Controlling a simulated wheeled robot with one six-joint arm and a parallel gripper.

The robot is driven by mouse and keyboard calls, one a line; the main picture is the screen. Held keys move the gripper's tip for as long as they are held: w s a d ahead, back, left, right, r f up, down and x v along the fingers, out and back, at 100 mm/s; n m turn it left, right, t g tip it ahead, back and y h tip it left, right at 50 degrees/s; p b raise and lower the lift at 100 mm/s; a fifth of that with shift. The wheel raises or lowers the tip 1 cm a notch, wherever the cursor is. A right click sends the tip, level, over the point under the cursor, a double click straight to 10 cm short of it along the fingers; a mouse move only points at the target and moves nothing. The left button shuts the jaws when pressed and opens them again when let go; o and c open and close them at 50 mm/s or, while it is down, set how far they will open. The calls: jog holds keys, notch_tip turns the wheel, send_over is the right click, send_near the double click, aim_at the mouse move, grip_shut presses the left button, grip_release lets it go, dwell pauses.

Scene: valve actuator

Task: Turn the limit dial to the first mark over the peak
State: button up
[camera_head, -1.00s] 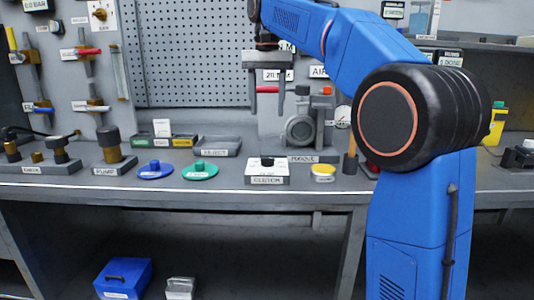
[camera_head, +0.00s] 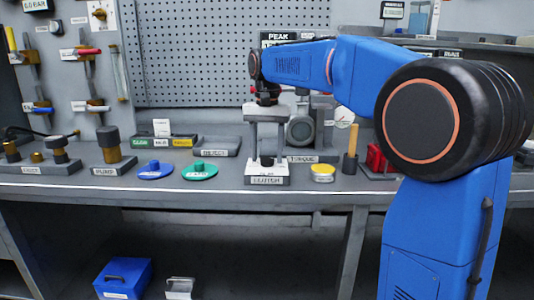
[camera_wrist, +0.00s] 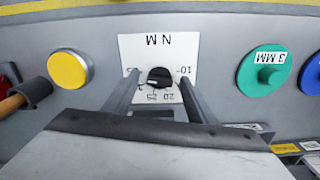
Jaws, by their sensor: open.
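The limit dial is a small black knob (camera_wrist: 159,77) on a white plate (camera_wrist: 150,48) marked N M, with numbers including 10, 20 and 25 upside down in the wrist view. In the head view the knob (camera_head: 267,161) sits on a block labelled CLUTCH (camera_head: 267,181). My gripper (camera_head: 267,153) points down over it, open. In the wrist view its two fingers stand on either side of the knob, with gaps showing. The knob's pointer is too small to read. A PEAK sign (camera_head: 278,37) is behind my arm, its reading hidden.
A yellow disc (camera_head: 323,170) sits close right of the dial block. Green (camera_head: 200,170) and blue (camera_head: 155,170) discs lie to its left. A motor-like unit (camera_head: 301,130) labelled TORQUE stands behind. A wooden-handled tool (camera_head: 351,150) stands to the right.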

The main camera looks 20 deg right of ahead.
jog(key=c, duration=1.1)
